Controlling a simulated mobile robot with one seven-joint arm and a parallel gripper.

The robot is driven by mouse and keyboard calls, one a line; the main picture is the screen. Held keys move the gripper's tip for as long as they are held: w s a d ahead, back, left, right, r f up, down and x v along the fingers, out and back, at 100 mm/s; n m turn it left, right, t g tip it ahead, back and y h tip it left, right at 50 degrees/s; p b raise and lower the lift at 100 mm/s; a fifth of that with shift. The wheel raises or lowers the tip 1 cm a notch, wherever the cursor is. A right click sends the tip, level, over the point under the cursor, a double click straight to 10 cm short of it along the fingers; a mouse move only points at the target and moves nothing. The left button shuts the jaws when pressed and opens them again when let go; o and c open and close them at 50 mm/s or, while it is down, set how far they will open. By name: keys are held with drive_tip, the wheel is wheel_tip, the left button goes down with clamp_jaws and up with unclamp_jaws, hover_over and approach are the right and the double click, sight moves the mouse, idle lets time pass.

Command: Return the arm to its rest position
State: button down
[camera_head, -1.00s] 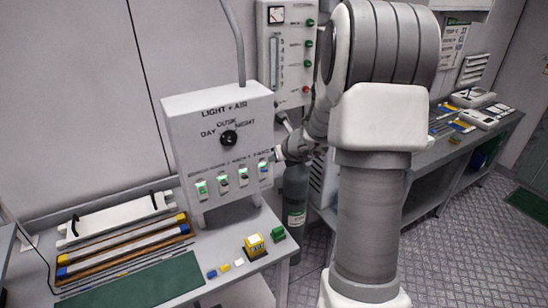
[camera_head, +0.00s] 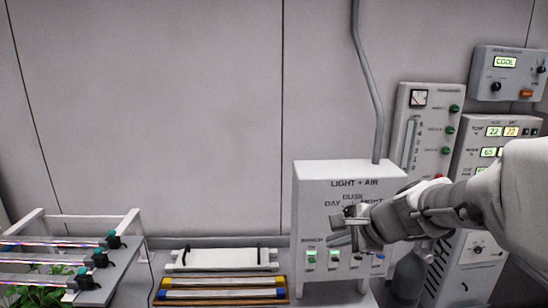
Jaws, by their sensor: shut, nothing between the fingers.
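My arm (camera_head: 510,190) reaches in from the right edge, stretched nearly level toward the left. My gripper (camera_head: 342,238) is at its end, in front of the white LIGHT + AIR box (camera_head: 312,195). It is shut and holds nothing. It hides the box's dial and part of its DAY/DUSK/NIGHT lettering. I cannot tell whether it touches the box.
Lit switches (camera_head: 311,258) line the box's lower front. A grey conduit (camera_head: 368,80) rises behind it. Control panels (camera_head: 510,62) hang at the right. A white tray (camera_head: 222,258) and coloured bars (camera_head: 222,294) lie left of the box. A plant rack (camera_head: 130,255) stands far left.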

drive_tip(key=s+a+n+g+h+b, duration=0.1)
drive_tip(key=s+a+n, duration=0.1)
drive_tip(key=s+n, duration=0.45)
drive_tip(key=s+a+n+g+b, duration=0.1)
drive_tip(key=s+a+n, duration=0.2)
drive_tip(key=s+n, duration=0.3)
drive_tip(key=s+d+f+n+h, duration=0.1)
drive_tip(key=s+d+n+h, duration=0.2)
drive_tip(key=s, duration=0.6)
drive_tip(key=d+n, duration=0.2)
drive_tip(key=shift+s+d+f, duration=0.15)
drive_tip(key=shift+d+f, duration=0.15)
drive_tip(key=shift+d, duration=0.1)
